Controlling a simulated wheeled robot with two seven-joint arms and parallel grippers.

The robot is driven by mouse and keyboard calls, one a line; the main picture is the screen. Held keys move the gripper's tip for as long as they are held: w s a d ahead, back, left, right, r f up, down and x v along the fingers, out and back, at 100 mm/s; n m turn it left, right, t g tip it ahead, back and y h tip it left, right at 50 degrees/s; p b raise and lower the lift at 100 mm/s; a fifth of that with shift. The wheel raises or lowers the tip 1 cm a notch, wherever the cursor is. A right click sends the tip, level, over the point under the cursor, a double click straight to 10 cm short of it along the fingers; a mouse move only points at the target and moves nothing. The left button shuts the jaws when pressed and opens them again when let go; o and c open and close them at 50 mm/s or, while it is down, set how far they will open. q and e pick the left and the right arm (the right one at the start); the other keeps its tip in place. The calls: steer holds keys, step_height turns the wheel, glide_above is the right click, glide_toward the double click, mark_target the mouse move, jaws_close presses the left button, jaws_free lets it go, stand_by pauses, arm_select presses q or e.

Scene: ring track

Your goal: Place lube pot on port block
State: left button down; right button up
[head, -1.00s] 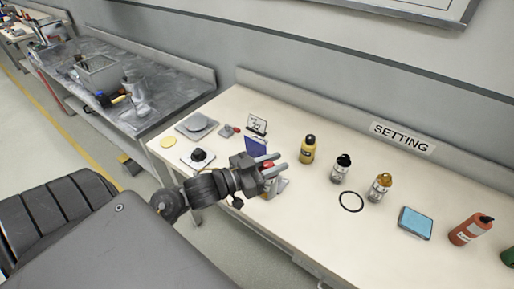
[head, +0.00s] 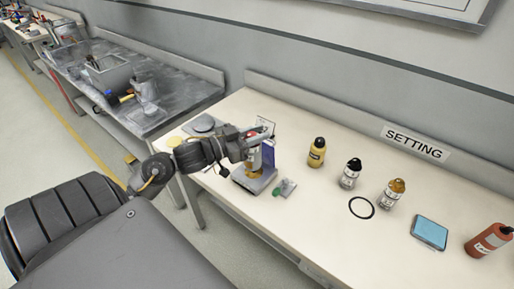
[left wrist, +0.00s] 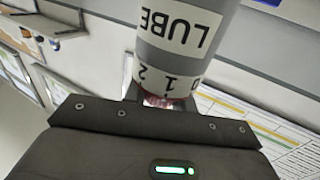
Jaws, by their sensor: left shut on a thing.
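The lube pot (left wrist: 183,48) is a grey cylinder with a white label reading LUBE, upside down in the left wrist view, and a numbered band. My left gripper (head: 261,137) is shut on it above the near left part of the white table. In the head view the pot is partly hidden by the gripper. Right below is a grey square block (head: 254,184) with a yellow part on it, perhaps the port block. I cannot tell whether the pot touches it. My right gripper is not in view.
A small grey piece with green (head: 284,187) lies right of the block.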

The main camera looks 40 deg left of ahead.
arm_select(q)
steer(key=w+f, duration=0.1)
steer(key=w+a+f, duration=0.1)
steer(key=f, duration=0.1)
steer(key=w+a+f, duration=0.1)
steer(key=shift+a+f, duration=0.1)
steer(key=shift+f, duration=0.25)
step_height(320, 180, down, 4)
steer(key=shift+a+r+p, duration=0.1)
steer(key=shift+r+p, duration=0.1)
steer(key=shift+p, duration=0.15)
steer(key=shift+f, duration=0.1)
steer(key=c, duration=1.1)
jaws_free()
steer(key=shift+c, duration=0.2)
steer(key=b+v, duration=0.2)
steer(key=v, duration=1)
